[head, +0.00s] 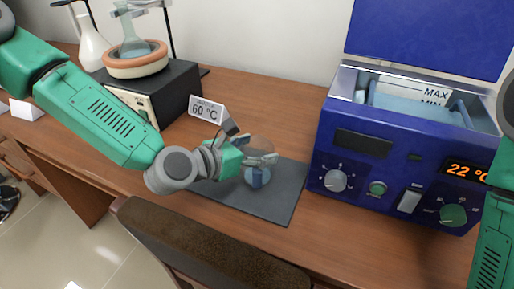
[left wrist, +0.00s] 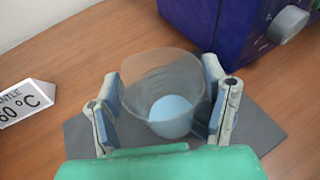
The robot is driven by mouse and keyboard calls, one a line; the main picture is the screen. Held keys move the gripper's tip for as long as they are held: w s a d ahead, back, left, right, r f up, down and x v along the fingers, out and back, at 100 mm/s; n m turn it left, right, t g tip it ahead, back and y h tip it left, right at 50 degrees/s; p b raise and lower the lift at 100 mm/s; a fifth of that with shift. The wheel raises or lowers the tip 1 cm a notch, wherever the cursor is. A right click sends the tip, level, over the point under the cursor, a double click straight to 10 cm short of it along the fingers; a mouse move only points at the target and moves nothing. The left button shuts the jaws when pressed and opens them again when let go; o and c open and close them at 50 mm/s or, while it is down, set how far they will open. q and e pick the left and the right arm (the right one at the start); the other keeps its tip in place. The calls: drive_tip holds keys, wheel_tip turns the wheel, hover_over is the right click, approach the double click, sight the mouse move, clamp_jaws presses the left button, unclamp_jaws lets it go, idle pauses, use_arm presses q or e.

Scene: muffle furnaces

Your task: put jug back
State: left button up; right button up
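The clear glass jug (head: 258,178) with blue liquid at its bottom is at the dark grey mat (head: 283,204), left of the blue water bath. In the left wrist view the jug (left wrist: 170,112) looks upright over the mat, between my two fingers. My left gripper (head: 268,159) is around the jug. One finger is on each side, very close to the glass; I cannot tell whether they press on it. Whether the jug's base touches the mat is also unclear. My right gripper is out of view; only my right arm shows at the right edge.
The blue water bath (head: 388,150) reads 22 °C and stands close right of the mat, its blue lid raised. A sign reading 60 °C (head: 207,110) stands behind my gripper. A heating mantle (head: 137,60) with a flask is at the back left. A chair (head: 200,245) is in front.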

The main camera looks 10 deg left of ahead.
use_arm(q)
drive_tip(key=shift+o, duration=0.8)
drive_tip(key=shift+a, duration=0.1)
drive_tip(key=shift+r, duration=0.1)
drive_tip(key=shift+s+a+r, duration=0.1)
drive_tip(key=shift+s+a, duration=0.05)
drive_tip(key=shift+a, duration=0.05)
drive_tip(key=p+v, duration=0.2)
drive_tip(key=v, duration=0.9)
drive_tip(key=shift+s+p, duration=0.3)
drive_tip(key=shift+p, duration=0.05)
drive_tip(key=shift+r, duration=0.2)
